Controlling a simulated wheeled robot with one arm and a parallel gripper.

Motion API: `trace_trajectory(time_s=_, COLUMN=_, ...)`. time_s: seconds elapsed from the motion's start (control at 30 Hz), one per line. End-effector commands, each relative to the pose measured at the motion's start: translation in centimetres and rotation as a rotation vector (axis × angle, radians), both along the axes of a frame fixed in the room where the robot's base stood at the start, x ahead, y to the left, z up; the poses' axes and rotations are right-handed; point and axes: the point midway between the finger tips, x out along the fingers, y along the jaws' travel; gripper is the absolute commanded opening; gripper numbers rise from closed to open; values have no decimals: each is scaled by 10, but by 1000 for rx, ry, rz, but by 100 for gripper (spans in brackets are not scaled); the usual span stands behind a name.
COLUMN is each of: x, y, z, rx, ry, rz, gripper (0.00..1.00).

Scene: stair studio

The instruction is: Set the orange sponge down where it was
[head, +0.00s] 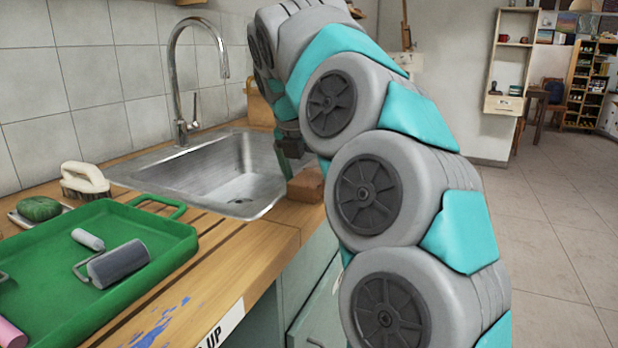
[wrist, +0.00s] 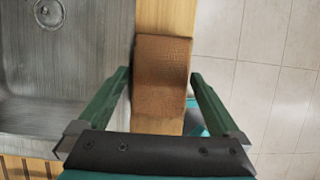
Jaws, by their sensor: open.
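The orange sponge (wrist: 162,77) is a brownish-orange block lying on the narrow wooden counter strip beside the sink. In the head view the sponge (head: 306,185) sits at the counter's front edge, right of the basin, partly hidden by my arm. My gripper (wrist: 160,84) is open in the wrist view, with one green finger on each side of the sponge and a visible gap to each. In the head view my gripper (head: 290,160) is just above and behind the sponge, mostly hidden by my arm.
The steel sink (head: 225,175) with a tall tap (head: 182,80) is left of the sponge. A green tray (head: 100,265) with a roller, a scrubbing brush (head: 84,180) and a green scourer (head: 39,208) are on the left counter. Open floor (head: 550,230) lies to the right.

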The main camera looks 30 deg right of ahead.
Motion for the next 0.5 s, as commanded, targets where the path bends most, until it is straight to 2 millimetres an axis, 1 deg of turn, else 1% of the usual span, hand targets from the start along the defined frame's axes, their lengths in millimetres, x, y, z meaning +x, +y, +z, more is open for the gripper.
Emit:
trace_trajectory(time_s=0.13, x=0, y=1, z=6, rx=-1, ry=-2, rz=-1, gripper=100)
trace_trajectory(time_s=0.5, x=-8, y=11, z=38, rx=-2, ry=-5, rz=-1, gripper=100)
